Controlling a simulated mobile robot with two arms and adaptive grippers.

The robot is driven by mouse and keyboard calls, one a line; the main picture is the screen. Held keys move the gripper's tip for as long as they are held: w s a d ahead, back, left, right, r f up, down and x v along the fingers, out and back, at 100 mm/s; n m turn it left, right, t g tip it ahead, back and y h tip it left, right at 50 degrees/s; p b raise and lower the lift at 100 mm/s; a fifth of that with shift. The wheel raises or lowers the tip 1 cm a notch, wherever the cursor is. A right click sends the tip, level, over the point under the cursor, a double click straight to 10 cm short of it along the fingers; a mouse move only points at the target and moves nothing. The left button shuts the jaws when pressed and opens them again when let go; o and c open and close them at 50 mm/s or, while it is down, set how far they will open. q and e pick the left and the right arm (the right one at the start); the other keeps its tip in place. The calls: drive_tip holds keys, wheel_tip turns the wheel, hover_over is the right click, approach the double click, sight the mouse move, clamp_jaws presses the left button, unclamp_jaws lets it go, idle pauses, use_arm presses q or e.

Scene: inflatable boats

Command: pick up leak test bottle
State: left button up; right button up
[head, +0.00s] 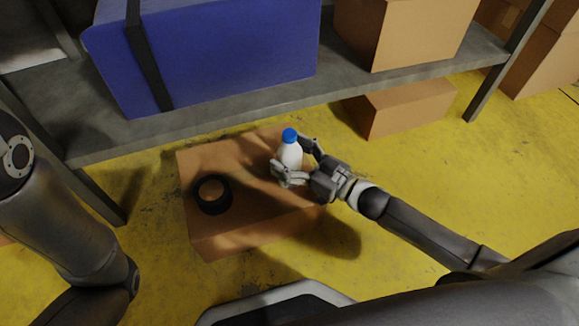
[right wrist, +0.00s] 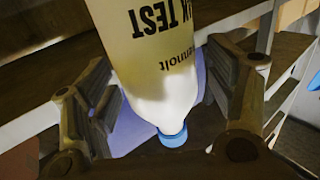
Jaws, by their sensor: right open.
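The leak test bottle (head: 290,154) is white with a blue cap and stands upright on a cardboard box (head: 240,222) in the head view. My right gripper (head: 294,160) is open, with its fingers on either side of the bottle. In the right wrist view the bottle (right wrist: 155,55) appears upside down, with part of its "TEST" lettering showing, between the open fingers of the gripper (right wrist: 165,100). I cannot tell whether either finger touches it. My left arm shows at the left edge of the head view, but its gripper is not in view.
A black ring, like a roll of tape (head: 212,194), lies on the same box, left of the bottle. Behind is a grey shelf (head: 240,110) bearing a blue case (head: 220,50) and a carton (head: 400,30). Another carton (head: 405,108) sits under the shelf. Yellow floor (head: 440,170) is clear at right.

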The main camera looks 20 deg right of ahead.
drive_tip(key=shift+w+a, duration=0.1)
drive_tip(key=shift+w, duration=0.05)
drive_tip(key=c, duration=1.3)
drive_tip(key=shift+r, duration=0.1)
drive_tip(key=shift+c, duration=0.8)
